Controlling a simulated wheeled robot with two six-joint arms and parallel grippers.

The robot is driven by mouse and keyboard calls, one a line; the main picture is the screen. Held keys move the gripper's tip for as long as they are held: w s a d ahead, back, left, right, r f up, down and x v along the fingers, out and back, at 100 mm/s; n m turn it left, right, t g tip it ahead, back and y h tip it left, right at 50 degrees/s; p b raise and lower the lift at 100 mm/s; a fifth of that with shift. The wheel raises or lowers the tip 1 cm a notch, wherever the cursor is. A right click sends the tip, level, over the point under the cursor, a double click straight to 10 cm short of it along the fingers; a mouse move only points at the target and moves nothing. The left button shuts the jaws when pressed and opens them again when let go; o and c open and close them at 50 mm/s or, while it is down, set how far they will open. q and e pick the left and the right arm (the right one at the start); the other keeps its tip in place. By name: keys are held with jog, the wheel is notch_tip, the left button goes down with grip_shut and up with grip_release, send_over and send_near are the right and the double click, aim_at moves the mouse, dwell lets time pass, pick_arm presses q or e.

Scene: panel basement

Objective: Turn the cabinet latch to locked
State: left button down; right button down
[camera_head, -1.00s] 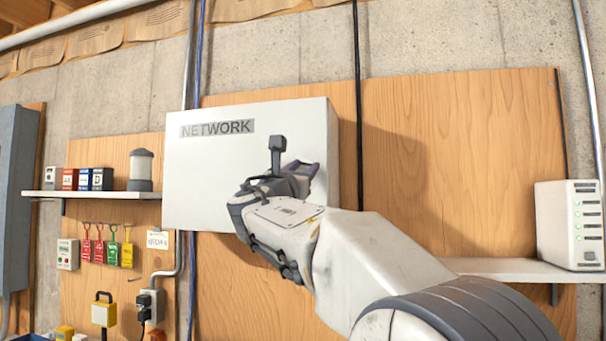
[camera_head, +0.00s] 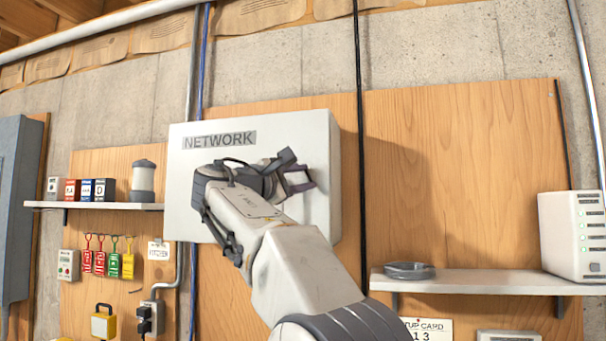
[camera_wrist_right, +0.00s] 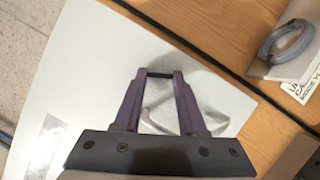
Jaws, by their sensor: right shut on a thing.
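The cabinet is the white box (camera_head: 190,170) with a NETWORK label, fixed to the wall panel. My right gripper (camera_head: 307,178) is at the right part of its front face, with the wrist rolled. In the right wrist view, my right gripper (camera_wrist_right: 160,76) has two purple fingers closed on a small dark bar, the latch (camera_wrist_right: 160,74), seen against the white cabinet face. In the head view the gripper mostly hides the latch, so its exact angle cannot be told. My left gripper is not in view.
A shelf (camera_head: 470,282) at the right holds a white device (camera_head: 572,235) and a coiled grey cable (camera_head: 409,270). A dark cable (camera_head: 362,120) runs down beside the cabinet. A left shelf (camera_head: 100,206) holds small boxes and a canister, with coloured tags (camera_head: 113,262) below.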

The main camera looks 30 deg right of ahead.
jog(key=m+p, duration=0.1)
jog(key=m, duration=0.1)
jog(key=m+g+y+p, duration=0.1)
jog(key=m, duration=0.2)
jog(key=shift+r+g+y+p, duration=0.2)
jog(key=shift+g+y+p, duration=0.1)
jog(key=shift+m, duration=0.3)
jog(key=shift+c, duration=2.4)
grip_release()
jog(key=b+v, duration=0.1)
jog(key=v, duration=0.9)
jog(key=shift+a, duration=0.2)
